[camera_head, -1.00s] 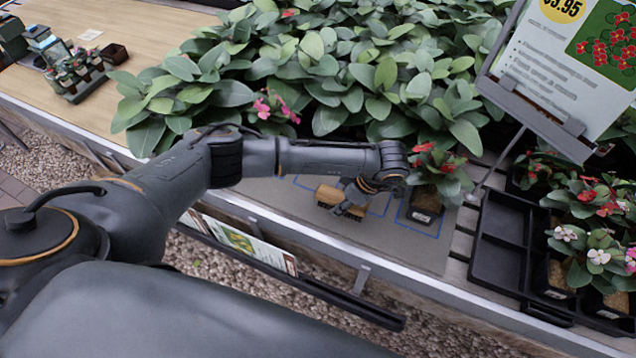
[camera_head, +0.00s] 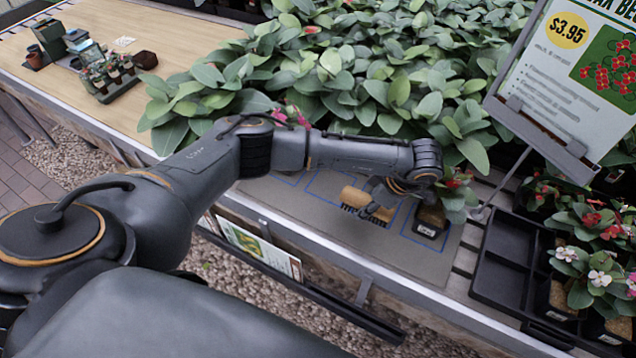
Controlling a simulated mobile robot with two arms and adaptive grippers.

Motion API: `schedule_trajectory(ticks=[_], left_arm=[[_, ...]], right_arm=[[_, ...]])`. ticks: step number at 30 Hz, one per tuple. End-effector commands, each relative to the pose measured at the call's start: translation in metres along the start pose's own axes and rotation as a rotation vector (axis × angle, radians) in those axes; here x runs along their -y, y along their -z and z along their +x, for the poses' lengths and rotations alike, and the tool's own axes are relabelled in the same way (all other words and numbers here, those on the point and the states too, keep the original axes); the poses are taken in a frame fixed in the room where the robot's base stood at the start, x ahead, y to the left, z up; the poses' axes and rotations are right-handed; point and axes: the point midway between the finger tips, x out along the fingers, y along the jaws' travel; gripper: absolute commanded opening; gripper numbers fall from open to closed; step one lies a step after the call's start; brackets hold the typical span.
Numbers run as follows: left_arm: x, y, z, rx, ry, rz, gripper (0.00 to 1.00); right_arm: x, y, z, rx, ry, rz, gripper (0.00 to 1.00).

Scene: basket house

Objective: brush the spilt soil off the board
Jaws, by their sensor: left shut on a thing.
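The grey board (camera_head: 330,223) lies along the front of the bench, with blue outlined boxes marked on it. My left gripper (camera_head: 378,207) is over the board and shut on a brush (camera_head: 357,198) with a tan wooden back and dark bristles. The bristles point down towards the board; I cannot tell whether they touch it. A potted plant with red flowers (camera_head: 431,219) stands just right of the gripper, partly hidden by my wrist. I cannot make out spilt soil on the board. My right gripper is not in view.
Dense leafy plants (camera_head: 350,70) fill the bench behind the board. A black tray (camera_head: 505,262) with potted flowers stands at the right, below a price sign (camera_head: 575,65). Small pots and a rack (camera_head: 105,75) sit at the far left on bare wood.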

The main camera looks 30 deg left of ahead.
Motion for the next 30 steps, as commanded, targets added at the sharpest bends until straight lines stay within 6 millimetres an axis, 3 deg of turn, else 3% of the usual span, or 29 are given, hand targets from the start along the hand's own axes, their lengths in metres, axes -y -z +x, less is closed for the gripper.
schedule_trajectory(ticks=[9,26,30], left_arm=[[-0.007,0.012,-0.022,0.000,0.002,-0.007,0.08],[-0.006,0.012,-0.022,0.000,0.001,-0.004,0.08],[0.001,0.011,-0.017,0.001,-0.032,0.081,0.08]], right_arm=[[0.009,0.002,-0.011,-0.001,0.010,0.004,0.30],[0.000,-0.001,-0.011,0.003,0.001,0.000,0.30],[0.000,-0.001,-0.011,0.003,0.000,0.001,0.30]])
